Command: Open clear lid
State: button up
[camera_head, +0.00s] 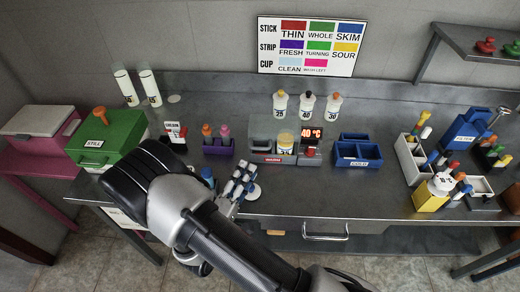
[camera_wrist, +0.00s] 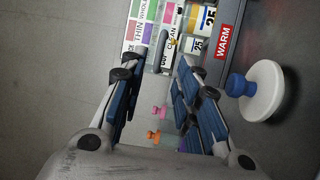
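The grey warming box (camera_head: 262,157) stands at the middle of the bench, with a jar with a yellow band (camera_head: 285,141) in it. It also shows in the wrist view by its red WARM label (camera_wrist: 224,42). A pale, see-through panel (camera_head: 263,127) seems to be the clear lid at the box's left side; its edges and exact position are hard to tell. My gripper (camera_head: 238,184) is over the bench's front part, left of and nearer than the box. In the wrist view my gripper (camera_wrist: 155,85) has its fingers apart, with nothing visibly held between them.
A white disc with a blue knob (camera_wrist: 240,85) is close to my gripper. A purple holder (camera_head: 218,147) with orange and pink sticks is left of the box. Blue bins (camera_head: 357,154) are right. Bottles (camera_head: 306,103) stand behind. Bare bench lies in front of the box.

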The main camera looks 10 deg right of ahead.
aim_at(260, 149)
jog(key=b+x, duration=0.1)
jog(key=x, duration=0.8)
jog(key=shift+w+d+r, duration=0.1)
jog(key=shift+w+d, duration=0.1)
jog(key=shift+w, duration=0.05)
jog(key=shift+c, duration=0.2)
grip_shut()
